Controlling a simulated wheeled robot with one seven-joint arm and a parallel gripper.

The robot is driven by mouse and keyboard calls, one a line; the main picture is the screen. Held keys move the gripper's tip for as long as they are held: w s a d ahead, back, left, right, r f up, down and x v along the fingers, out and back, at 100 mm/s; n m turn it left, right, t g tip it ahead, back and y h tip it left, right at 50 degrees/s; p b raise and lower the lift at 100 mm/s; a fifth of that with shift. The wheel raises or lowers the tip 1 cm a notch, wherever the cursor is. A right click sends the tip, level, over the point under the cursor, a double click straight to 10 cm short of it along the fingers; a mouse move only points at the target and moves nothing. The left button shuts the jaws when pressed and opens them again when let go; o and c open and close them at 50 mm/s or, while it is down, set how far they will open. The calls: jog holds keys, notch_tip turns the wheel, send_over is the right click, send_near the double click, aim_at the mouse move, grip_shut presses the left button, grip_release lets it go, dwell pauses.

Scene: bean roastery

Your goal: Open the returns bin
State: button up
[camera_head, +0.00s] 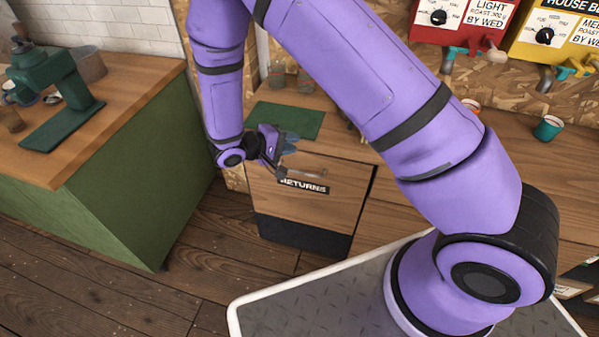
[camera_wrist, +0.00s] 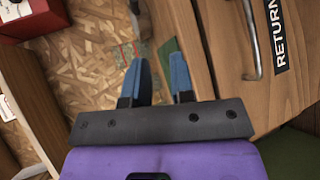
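The returns bin (camera_head: 335,205) is a wooden front below the counter, with a black RETURNS label (camera_head: 304,186) and a thin metal bar handle (camera_head: 310,174). It looks closed. In the wrist view the handle (camera_wrist: 252,40) and the label (camera_wrist: 279,35) are at the upper right. My gripper (camera_head: 286,143) is near the counter's front edge, close to the top of the bin front. In the wrist view its two blue fingers (camera_wrist: 157,75) are apart with nothing between them. The handle lies to their right, apart from them. My arm hides part of the bin's upper left.
A green mat (camera_head: 290,118) lies on the counter behind my gripper, with cups (camera_head: 277,76) beyond it. A green-sided counter (camera_head: 130,180) with a green machine (camera_head: 55,90) stands at left. Red and yellow dispensers (camera_head: 455,18) are at upper right. Wooden floor before the bin is clear.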

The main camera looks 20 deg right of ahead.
aim_at(301, 172)
jog(key=s+a+f+n+t, duration=0.1)
jog(key=a+f+n+t, duration=0.15)
jog(key=f, duration=0.55)
jog(key=s+a+f+n+t, duration=0.1)
jog(key=a+f+t, duration=0.15)
jog(key=f, duration=0.55)
jog(key=x, duration=1.1)
jog(key=shift+w+d+r, duration=0.15)
jog(key=shift+d+r, duration=0.05)
jog(key=shift+r, duration=0.1)
jog(key=shift+c, duration=0.5)
grip_shut()
